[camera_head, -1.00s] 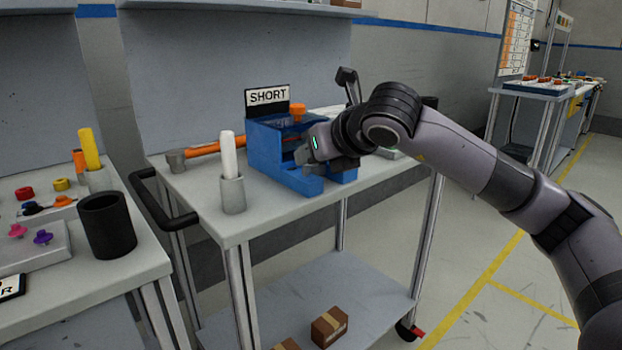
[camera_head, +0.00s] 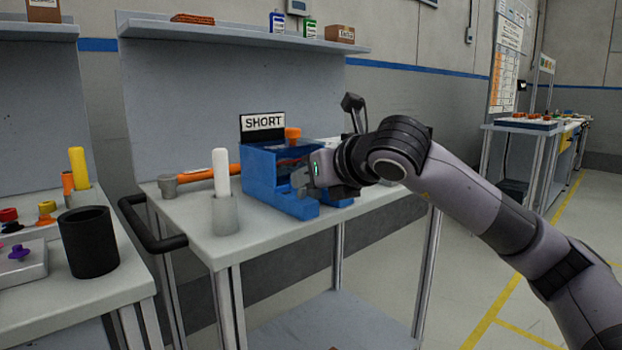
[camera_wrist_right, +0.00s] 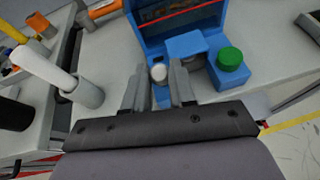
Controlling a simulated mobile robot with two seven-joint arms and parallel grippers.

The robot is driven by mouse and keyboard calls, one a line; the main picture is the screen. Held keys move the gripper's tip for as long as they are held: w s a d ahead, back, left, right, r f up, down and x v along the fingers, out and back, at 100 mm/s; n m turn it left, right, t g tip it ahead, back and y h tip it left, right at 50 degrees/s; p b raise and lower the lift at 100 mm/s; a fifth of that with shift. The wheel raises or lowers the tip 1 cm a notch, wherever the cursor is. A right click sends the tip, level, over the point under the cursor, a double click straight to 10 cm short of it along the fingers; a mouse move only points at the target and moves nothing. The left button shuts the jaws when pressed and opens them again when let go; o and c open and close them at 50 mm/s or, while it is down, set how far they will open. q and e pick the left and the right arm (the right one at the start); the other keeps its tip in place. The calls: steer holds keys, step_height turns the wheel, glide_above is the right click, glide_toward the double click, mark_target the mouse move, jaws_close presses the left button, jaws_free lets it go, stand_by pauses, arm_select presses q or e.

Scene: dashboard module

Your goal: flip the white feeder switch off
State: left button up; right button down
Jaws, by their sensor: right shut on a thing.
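The blue dashboard module (camera_head: 263,172) with the SHORT sign stands on the cart's top. In the right wrist view, the white switch (camera_wrist_right: 159,72) has a round white tip at the front of the blue module (camera_wrist_right: 185,45). My right gripper (camera_head: 299,181) reaches into the module's front from the right. In the wrist view the right gripper's fingers (camera_wrist_right: 159,88) sit on either side of the white switch and are shut on it. The lower part of the switch is hidden. My left gripper is out of view.
A green button (camera_wrist_right: 230,59) sits right of the fingers. A white cylinder in a grey holder (camera_head: 224,212) stands left of the module, with an orange-handled hammer (camera_head: 208,174) behind. A black cup (camera_head: 88,243) is on the left table.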

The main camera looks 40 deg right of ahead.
steer(key=c, duration=0.9)
jaws_free()
steer(key=v, duration=0.7)
steer(key=shift+s+r, duration=0.1)
steer(key=shift+s, duration=0.05)
